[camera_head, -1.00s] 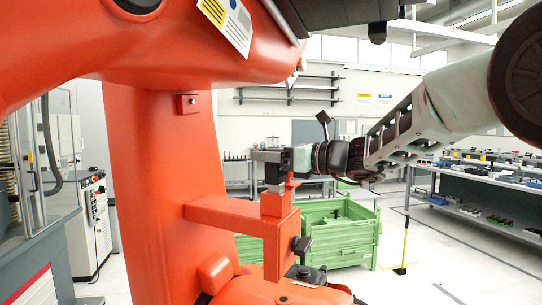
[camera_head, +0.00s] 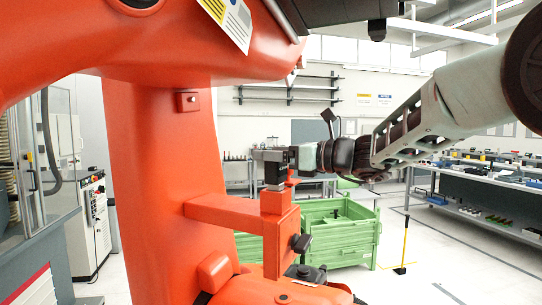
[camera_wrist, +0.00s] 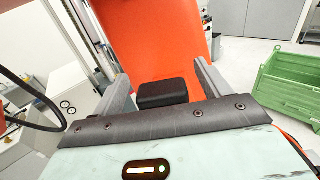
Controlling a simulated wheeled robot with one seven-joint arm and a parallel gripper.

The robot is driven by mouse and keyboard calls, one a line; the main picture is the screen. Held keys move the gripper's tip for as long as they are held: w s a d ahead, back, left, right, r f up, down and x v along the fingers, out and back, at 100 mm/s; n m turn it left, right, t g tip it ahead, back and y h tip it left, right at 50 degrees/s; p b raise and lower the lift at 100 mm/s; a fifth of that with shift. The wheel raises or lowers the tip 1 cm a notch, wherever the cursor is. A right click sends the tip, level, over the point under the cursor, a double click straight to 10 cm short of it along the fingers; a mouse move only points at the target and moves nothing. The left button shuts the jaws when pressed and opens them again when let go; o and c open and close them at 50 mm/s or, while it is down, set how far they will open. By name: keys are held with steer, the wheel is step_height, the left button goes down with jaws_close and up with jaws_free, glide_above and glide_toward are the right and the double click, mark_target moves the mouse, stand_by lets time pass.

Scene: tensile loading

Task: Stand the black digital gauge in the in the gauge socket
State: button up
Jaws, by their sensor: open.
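The black digital gauge (camera_wrist: 163,92) shows in the wrist view as a dark rounded block between the two grey fingers of my gripper (camera_wrist: 164,80). Gaps show between the block and both fingers. In the head view the gauge (camera_head: 275,172) looks upright on top of the orange socket block (camera_head: 276,204), at the end of the orange bracket. My gripper (camera_head: 268,156) is open around its upper part and reaches in from the right. The gauge's lower end and the socket opening are hidden, so how deep it sits cannot be told.
A large orange machine column (camera_head: 170,160) stands directly behind and left of the bracket. A black knob (camera_head: 301,244) sticks out below the socket block. A green crate (camera_head: 345,245) stands on the floor behind. Shelves with small items (camera_head: 480,190) are at the right.

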steer(key=b+v, duration=0.5)
steer(key=v, duration=1.1)
steer(key=shift+d, duration=0.15)
steer(key=s+a+f+n+g+h, duration=0.35)
steer(key=s+f+n, duration=0.35)
steer(key=s+f, duration=0.35)
steer(key=s+a+f+n+g+h, duration=0.35)
steer(key=s+f+n+g, duration=0.2)
steer(key=s+f, duration=0.45)
steer(key=s+d+f+n+h, duration=0.4)
steer(key=s+f+n, duration=0.2)
steer(key=n, duration=0.3)
steer(key=s+d+f+n+t+h, duration=0.1)
steer(key=s+d+f+n+h, duration=0.3)
steer(key=n, duration=0.5)
step_height(320, 180, down, 3)
steer(key=shift+s+d+f+t+h, duration=0.2)
steer(key=shift+s+d+t+h, duration=0.15)
steer(key=shift+s, duration=0.85)
